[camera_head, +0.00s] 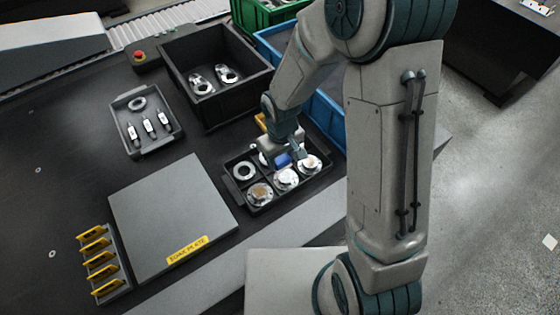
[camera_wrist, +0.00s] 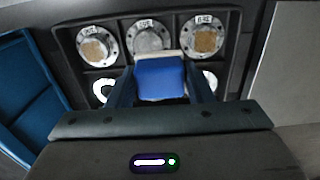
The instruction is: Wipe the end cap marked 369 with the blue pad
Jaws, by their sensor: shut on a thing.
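My gripper (camera_wrist: 161,88) is shut on the blue pad (camera_wrist: 160,78), which has a white edge, above the black divided tray (camera_wrist: 235,68). The pad also shows in the head view (camera_head: 282,159). Three round metal end caps fill one row of the tray: a left one with a brown patch (camera_wrist: 95,48), a plain grey middle one (camera_wrist: 148,40) and a right one with a brown patch (camera_wrist: 205,40). The pad is apart from the brown patches. The caps' labels are upside down and too small to read surely, so I cannot tell which is 369.
White rings (camera_head: 244,171) lie in the tray's other row, partly hidden by my gripper. A black bin (camera_head: 205,110) with metal parts and a small grey tray (camera_head: 130,135) stand behind. A grey plate (camera_head: 170,215) and a yellow-tabbed rack (camera_head: 100,265) lie left. A blue bin (camera_head: 325,125) is behind my arm.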

